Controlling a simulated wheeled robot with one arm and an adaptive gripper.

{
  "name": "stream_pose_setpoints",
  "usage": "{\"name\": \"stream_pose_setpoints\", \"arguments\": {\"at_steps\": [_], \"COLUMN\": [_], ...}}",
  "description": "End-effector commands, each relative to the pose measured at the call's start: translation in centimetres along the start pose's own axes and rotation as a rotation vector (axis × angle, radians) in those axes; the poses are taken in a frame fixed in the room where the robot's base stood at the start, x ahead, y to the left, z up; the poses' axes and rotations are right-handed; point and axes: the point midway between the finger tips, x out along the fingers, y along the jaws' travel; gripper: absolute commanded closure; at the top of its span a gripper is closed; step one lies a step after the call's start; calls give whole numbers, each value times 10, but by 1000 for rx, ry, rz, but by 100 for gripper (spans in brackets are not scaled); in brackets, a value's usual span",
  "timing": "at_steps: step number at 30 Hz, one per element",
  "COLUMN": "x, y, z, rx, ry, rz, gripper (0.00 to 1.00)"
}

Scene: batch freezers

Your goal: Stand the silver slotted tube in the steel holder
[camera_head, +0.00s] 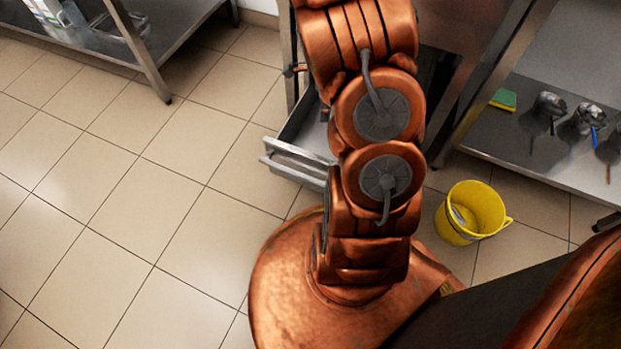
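My copper-coloured arm runs up the middle of the head view and leaves at the top edge, so my gripper is not in view. I cannot pick out the silver slotted tube. Two small shiny steel vessels, one on the left (550,103) and one on the right (585,118), stand on the low steel shelf at the right. I cannot tell whether either is the steel holder. Thin dark and blue items show near them, too small to make out.
A yellow bucket (485,208) stands on the tiled floor right of my base. A metal drawer (290,165) juts out behind my arm. A green and yellow sponge (504,99) lies on the right shelf (500,135). A steel table (165,25) stands upper left. The left floor is clear.

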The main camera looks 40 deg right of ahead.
Motion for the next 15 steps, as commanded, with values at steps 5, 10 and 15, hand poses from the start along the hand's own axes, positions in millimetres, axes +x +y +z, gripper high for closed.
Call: {"name": "stream_pose_setpoints", "arguments": {"at_steps": [5, 10, 15], "x": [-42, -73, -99], "y": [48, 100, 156], "z": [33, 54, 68], "rx": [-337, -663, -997], "ry": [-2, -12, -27], "rz": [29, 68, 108], "gripper": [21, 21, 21]}}
